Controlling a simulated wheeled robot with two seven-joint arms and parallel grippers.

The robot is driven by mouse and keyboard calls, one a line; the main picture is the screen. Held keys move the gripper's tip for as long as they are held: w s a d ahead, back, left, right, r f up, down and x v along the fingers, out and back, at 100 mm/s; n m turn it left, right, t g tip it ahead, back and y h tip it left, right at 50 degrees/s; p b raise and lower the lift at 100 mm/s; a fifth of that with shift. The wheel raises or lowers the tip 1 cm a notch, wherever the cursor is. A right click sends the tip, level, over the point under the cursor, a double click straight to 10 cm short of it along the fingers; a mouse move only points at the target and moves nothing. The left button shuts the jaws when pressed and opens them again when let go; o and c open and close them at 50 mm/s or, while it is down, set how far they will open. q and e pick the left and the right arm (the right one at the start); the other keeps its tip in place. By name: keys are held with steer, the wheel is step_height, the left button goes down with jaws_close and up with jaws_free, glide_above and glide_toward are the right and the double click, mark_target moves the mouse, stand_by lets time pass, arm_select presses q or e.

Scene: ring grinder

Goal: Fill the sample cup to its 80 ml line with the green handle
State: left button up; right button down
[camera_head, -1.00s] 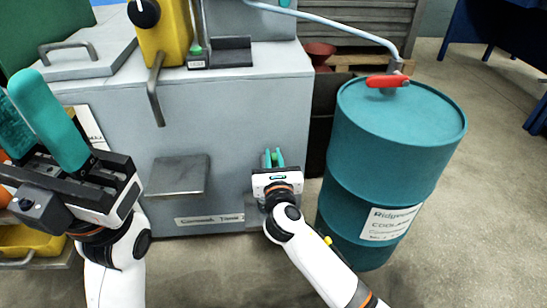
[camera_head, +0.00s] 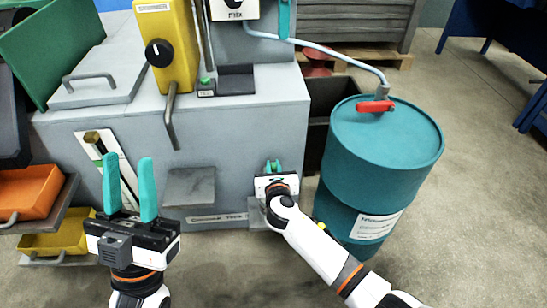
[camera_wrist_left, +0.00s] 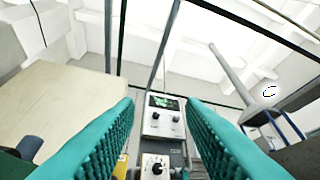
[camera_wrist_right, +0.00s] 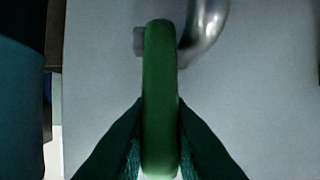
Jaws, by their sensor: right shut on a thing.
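My right gripper (camera_head: 274,168) is at the lower right of the grey machine's front. In the right wrist view it is shut on the green handle (camera_wrist_right: 160,75), which stands upright in the picture beside a metal pipe bend (camera_wrist_right: 205,25). In the head view the gripper hides most of that handle. My left gripper (camera_head: 131,188) is open and empty in front of the machine, its teal fingers pointing up. I cannot make out the sample cup in any view.
A teal drum (camera_head: 385,150) with a red-handled valve (camera_head: 376,105) stands right of my right gripper. A small grey shelf (camera_head: 188,187) juts from the grey machine (camera_head: 230,130). Orange (camera_head: 28,190) and yellow (camera_head: 65,235) bins are at left.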

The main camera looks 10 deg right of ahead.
steer(key=shift+w+a+r+g+p, duration=0.1)
steer(key=shift+w+r+g+p, duration=0.15)
steer(key=shift+p, duration=0.8)
arm_select(q)
steer(key=w+f+g+y+p, duration=0.2)
steer(key=w+f+g+y, duration=0.2)
steer(key=w+f+g, duration=0.5)
arm_select(e)
steer(key=shift+g, duration=0.25)
steer(key=shift+w+g+p, duration=0.1)
steer(key=shift+g+p, duration=0.2)
steer(key=shift+p, duration=0.65)
arm_select(q)
steer(key=s+a+f+g+y+p, duration=0.1)
steer(key=s+a+f+g, duration=0.1)
steer(key=s+f+g, duration=0.3)
steer(key=s+a+f+g+y, duration=0.2)
steer(key=s+f+g, duration=0.2)
steer(key=f, duration=0.5)
steer(key=g, duration=0.2)
steer(key=shift+s+f+n+g+p, duration=0.25)
steer(key=shift+s+n+g+p, duration=0.05)
steer(key=shift+s+n+p, duration=0.1)
arm_select(e)
steer(key=shift+w+f+g, duration=0.15)
steer(key=shift+f+g, duration=0.05)
steer(key=shift+g, duration=0.1)
steer(key=c, duration=1.4)
jaws_free()
steer(key=shift+o, duration=0.2)
